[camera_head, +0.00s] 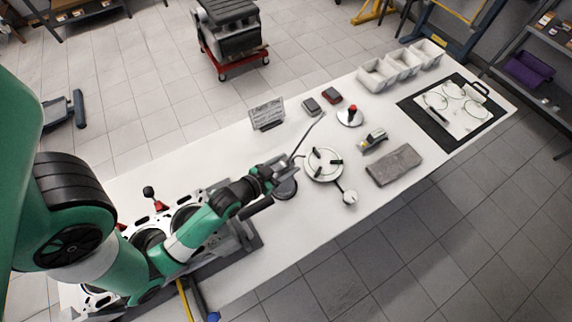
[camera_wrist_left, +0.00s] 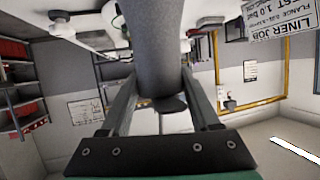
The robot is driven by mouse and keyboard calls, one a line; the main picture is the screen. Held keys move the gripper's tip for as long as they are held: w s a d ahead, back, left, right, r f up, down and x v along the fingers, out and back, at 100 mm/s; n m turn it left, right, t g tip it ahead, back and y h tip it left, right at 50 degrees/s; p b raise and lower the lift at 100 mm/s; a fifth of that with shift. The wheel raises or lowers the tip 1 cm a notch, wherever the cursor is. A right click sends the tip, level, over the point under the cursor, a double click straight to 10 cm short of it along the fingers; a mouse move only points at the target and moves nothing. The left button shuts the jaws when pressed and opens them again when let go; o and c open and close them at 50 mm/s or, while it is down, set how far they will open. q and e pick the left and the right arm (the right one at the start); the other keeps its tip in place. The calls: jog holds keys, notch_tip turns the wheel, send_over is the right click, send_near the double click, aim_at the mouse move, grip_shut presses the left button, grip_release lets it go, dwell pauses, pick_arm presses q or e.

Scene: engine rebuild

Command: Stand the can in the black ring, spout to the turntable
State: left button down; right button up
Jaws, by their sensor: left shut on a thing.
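My left gripper (camera_head: 272,177) is shut on the can (camera_head: 281,167), a dark grey body partly hidden by the fingers in the head view. Its long thin spout (camera_head: 308,136) points up and to the right, passing behind the turntable (camera_head: 321,155). In the left wrist view the can (camera_wrist_left: 155,45) is a grey cylinder between the two fingers. The black ring (camera_head: 287,191) is on the white table just below the gripper, partly covered by it. I cannot tell whether the can touches it. The turntable is a round light disc with black pieces, right of the ring. My right gripper is not in view.
An engine block (camera_head: 222,240) lies under my left arm. A sign (camera_head: 267,114) stands behind the gripper. A grey slab (camera_head: 394,165), a yellow-grey tool (camera_head: 373,139) and a red-topped round item (camera_head: 350,116) are to the right. White bins (camera_head: 377,75) stand farther back.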

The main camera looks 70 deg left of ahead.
aim_at(277, 170)
pick_arm(q)
jog(key=c, duration=0.5)
grip_release()
jog(key=shift+f, duration=0.1)
jog(key=shift+c, duration=0.2)
jog(key=o, duration=0.4)
jog(key=shift+r, duration=0.2)
jog(key=p+v, duration=0.1)
jog(key=v, duration=0.6)
jog(key=shift+s+d, duration=0.15)
jog(key=shift+s, duration=0.05)
jog(key=shift+r, duration=0.15)
